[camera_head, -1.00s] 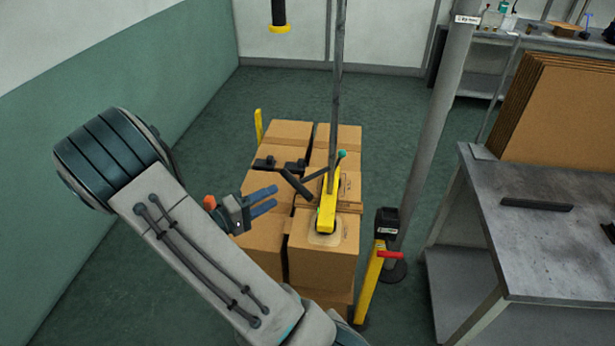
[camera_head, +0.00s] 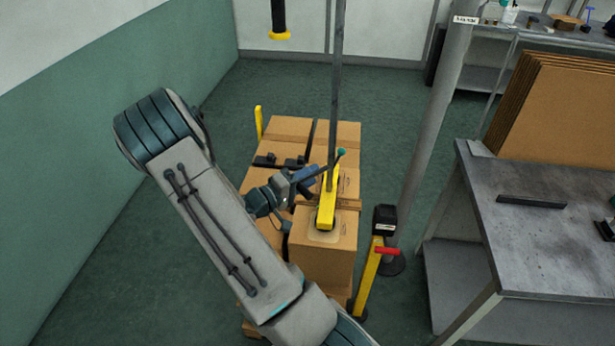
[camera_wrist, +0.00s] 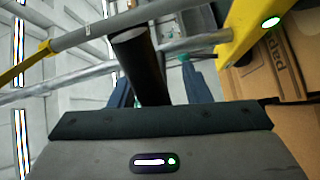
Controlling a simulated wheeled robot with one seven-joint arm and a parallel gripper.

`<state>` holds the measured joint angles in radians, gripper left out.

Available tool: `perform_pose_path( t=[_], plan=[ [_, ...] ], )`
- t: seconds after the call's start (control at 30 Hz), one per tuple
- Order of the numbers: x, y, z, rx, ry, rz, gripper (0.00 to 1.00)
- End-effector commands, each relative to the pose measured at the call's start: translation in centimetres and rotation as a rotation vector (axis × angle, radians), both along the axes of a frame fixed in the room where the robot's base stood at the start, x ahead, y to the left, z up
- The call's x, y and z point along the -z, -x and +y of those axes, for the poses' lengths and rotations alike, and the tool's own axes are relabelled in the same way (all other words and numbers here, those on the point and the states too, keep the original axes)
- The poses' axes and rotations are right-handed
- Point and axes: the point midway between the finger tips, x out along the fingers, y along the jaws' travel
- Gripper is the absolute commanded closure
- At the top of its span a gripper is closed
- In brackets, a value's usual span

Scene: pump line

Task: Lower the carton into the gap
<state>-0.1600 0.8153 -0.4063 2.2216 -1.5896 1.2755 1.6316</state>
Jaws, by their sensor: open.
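The carton (camera_head: 325,262) at the near right of the stack sits under a yellow lifter (camera_head: 327,205) hung from a grey pole. The carton's printed side shows at the right of the wrist view (camera_wrist: 285,60). A dark handle (camera_wrist: 140,60) reaches from the lifter towards my gripper. My gripper (camera_head: 308,182) is open beside the lifter. In the wrist view its blue fingers (camera_wrist: 160,85) lie on either side of the handle, and I cannot tell whether they touch it. The gap is not clearly visible; my arm covers part of the stack.
Other cartons (camera_head: 290,130) stand behind and left of the lifter. A yellow post with a black head (camera_head: 386,218) and a grey column (camera_head: 440,130) stand close on the right. A metal table (camera_head: 545,235) is farther right. The floor at left is free.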

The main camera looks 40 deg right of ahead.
Motion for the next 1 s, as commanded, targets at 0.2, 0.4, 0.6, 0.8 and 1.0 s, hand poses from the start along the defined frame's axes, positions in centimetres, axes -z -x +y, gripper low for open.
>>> perform_pose_path(
  t=[0.2, 0.4, 0.6, 0.8, 1.0],
  plan=[
    [0.0, 0.0, 0.0, 0.000, 0.000, 0.000, 1.00],
    [0.3, 0.0, 0.0, 0.000, -0.001, -0.001, 1.00],
    [2.0, 0.0, 0.1, 0.000, -0.002, -0.002, 1.00],
    [4.0, 0.0, 0.1, 0.000, -0.002, -0.003, 1.00],
    [4.3, 0.0, 0.1, 0.000, -0.003, -0.003, 1.00]
  ],
)
